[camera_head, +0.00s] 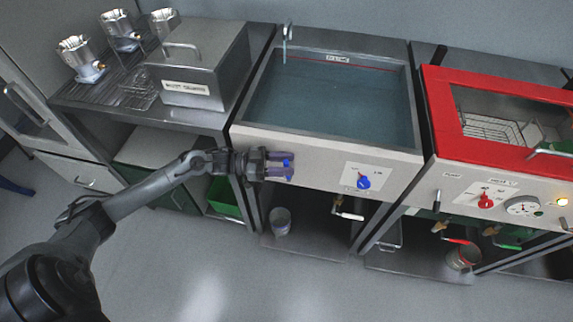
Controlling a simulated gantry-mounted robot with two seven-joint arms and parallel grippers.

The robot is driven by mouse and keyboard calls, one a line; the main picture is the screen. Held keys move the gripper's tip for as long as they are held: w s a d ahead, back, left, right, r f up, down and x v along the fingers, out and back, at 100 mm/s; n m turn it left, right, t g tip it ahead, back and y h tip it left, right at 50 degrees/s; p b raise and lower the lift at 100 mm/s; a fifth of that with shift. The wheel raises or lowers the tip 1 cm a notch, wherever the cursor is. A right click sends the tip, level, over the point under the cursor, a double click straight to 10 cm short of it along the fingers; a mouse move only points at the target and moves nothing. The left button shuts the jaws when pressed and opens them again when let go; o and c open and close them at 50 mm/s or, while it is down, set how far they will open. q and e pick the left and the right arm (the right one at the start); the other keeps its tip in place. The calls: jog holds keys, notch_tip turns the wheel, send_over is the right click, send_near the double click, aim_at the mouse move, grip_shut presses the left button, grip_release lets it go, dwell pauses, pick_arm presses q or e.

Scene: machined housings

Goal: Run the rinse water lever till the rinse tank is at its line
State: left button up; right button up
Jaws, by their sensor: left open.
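The rinse tank (320,143) is the open steel basin in the middle of the head view, holding blue-grey water (335,100). A thin red line (345,65) runs along its back wall below a small label. The water surface looks close to that line; I cannot tell the exact gap. A spout (287,42) stands at the back left; I cannot tell whether it runs. A blue knob or lever (363,183) sits on a white plate on the front panel. My left gripper (288,171) is open before the panel, left of the blue control, and apart from it. My right gripper is out of view.
A red-rimmed machine (437,110) with a red knob (486,201) and gauge stands on the right. A lidded steel box (196,90) and several metal housings (77,53) are on the left bench. A small bucket (280,221) stands below the tank.

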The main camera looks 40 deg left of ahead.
pick_arm(q)
jog(key=shift+w+d, duration=0.2)
jog(key=shift+d, duration=0.1)
grip_shut()
